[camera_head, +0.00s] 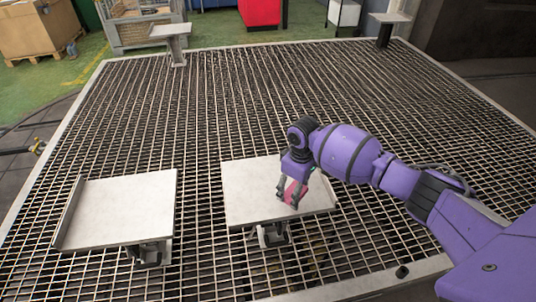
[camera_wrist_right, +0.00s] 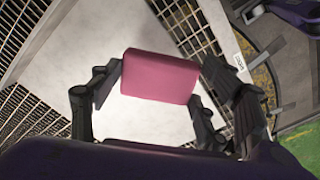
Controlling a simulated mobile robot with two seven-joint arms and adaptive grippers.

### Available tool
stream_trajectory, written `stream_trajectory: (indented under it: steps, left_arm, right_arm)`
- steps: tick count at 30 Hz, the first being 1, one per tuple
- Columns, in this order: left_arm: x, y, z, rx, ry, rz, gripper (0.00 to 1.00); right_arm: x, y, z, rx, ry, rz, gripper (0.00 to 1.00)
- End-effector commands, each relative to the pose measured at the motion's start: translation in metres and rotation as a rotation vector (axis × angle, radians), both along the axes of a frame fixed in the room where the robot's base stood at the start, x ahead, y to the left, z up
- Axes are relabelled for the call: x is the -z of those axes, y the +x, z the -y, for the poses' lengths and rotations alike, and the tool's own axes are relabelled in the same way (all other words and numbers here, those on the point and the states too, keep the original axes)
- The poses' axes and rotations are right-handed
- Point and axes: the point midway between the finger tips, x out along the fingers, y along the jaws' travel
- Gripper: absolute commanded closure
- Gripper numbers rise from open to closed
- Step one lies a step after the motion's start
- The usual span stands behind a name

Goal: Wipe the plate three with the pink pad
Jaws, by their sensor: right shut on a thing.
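The pink pad (camera_head: 295,193) is held in my right gripper (camera_head: 291,190), over the right part of the near right plate (camera_head: 250,190). That plate is a pale, flat slab on a short stand. In the right wrist view, the pad (camera_wrist_right: 160,76) sits between the two dark fingers of the gripper (camera_wrist_right: 152,85), with the pale plate (camera_wrist_right: 108,45) behind it. I cannot tell whether the pad touches the plate. My left gripper is not in view.
Another pale plate (camera_head: 125,212) with a raised left edge stands to the left. Smaller plates stand at the far left (camera_head: 170,30) and far right (camera_head: 390,17). A metal grating (camera_head: 240,100) covers the floor between them. Crates (camera_head: 38,30) stand beyond it.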

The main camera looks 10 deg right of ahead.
Motion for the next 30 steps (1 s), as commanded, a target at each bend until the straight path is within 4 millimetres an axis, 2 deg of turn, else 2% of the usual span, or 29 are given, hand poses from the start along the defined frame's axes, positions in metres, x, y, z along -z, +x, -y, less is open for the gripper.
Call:
stream_trajectory:
  steps: [3,9,30]
  left_arm:
    - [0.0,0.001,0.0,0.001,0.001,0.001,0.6]
    - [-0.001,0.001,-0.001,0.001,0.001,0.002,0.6]
    - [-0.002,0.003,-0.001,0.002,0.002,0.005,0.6]
  right_arm:
    - [-0.013,0.007,0.0,0.001,0.001,0.004,0.55]
    - [-0.023,0.011,0.001,0.001,0.0,0.004,0.55]
    - [-0.024,0.012,0.001,0.002,0.0,0.004,0.55]
